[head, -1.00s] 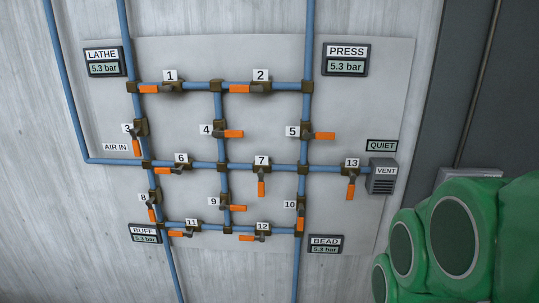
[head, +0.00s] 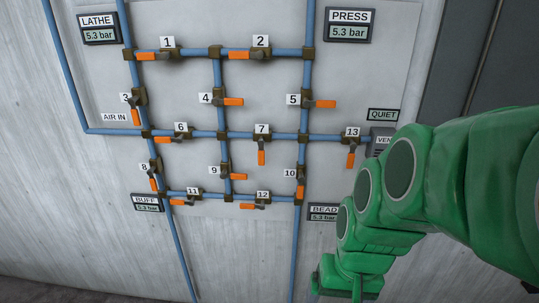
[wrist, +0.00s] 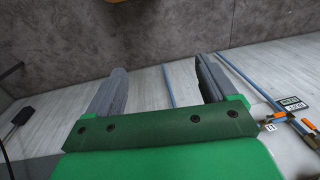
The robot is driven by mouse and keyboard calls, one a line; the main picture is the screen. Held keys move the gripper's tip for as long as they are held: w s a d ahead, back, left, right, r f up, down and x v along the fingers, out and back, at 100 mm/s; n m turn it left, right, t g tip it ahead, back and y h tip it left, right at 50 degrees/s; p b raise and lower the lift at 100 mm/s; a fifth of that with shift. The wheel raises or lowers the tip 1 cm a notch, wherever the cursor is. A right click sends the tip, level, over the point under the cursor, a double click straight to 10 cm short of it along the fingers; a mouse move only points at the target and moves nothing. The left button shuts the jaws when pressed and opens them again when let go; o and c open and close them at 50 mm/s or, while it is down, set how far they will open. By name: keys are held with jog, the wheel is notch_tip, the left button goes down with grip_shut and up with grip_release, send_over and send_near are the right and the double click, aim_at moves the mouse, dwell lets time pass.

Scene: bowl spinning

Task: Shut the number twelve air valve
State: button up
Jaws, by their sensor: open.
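The number twelve valve (head: 262,204) sits on the bottom horizontal pipe of the wall panel, beside its "12" label. Its orange handle (head: 248,206) points left and lies along the pipe. My gripper (wrist: 162,70) shows in the wrist view with two grey fingers wide apart and nothing between them. In the head view my green arm comes in from the right, its lower end right of and below the valve. The fingers are not clear in the head view. My gripper is apart from the valve.
Valve 11 (head: 190,202) is to the left on the same pipe, and valve 10 (head: 300,188) is close on the right. The BEAD gauge (head: 323,213) is partly behind my arm. The wrist view shows wall, floor and the BUFF gauge (wrist: 293,103).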

jog(key=w+a+f+m+t, duration=0.1)
jog(key=w+a+f+t, duration=0.15)
jog(key=w, duration=0.55)
jog(key=w+a+f+m+t, duration=0.1)
jog(key=w+a+f, duration=0.3)
jog(key=w, duration=0.5)
jog(key=t+h, duration=0.3)
jog(key=t, duration=0.6)
send_near(247, 208)
jog(key=d+f, duration=0.3)
jog(key=d, duration=0.6)
jog(key=a+f+n+t+y, duration=0.1)
jog(key=a+n+t+y, duration=0.1)
jog(key=a+t, duration=0.5)
jog(key=shift+g, duration=0.75)
jog(key=shift+w+a+f, duration=0.1)
jog(key=shift+w+a, duration=0.05)
jog(key=shift+w, duration=1)
jog(key=shift+w+a+f, duration=0.1)
jog(key=shift+w+a, duration=0.05)
jog(key=shift+w, duration=1.05)
jog(key=shift+w+a, duration=0.15)
jog(key=shift+w, duration=1)
jog(key=c, duration=1.5)
